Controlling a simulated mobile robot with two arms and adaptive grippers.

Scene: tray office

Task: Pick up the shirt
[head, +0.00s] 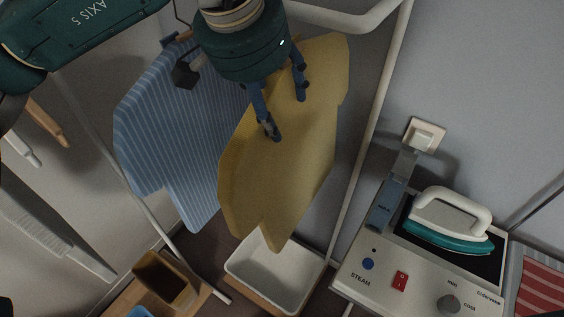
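Two shirts hang from the white rack. The yellow shirt (290,175) is in the middle of the head view, and the blue striped shirt (175,125) hangs to its left, partly behind it. My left gripper (287,113) comes in from the top left and is in front of the upper part of the yellow shirt. Its two blue fingers are spread apart with yellow cloth showing between and behind them. I cannot tell whether the fingertips touch the cloth. The gripper body hides the top of the yellow shirt and its hanger. My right gripper is out of view.
A white rack (370,130) frames the shirts. Below are a white tray (272,282) and a brown box (163,279). At the right, a steam station (375,290) carries a teal-and-white iron (450,225). A wall socket (424,136) and red striped cloth (545,288) are nearby.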

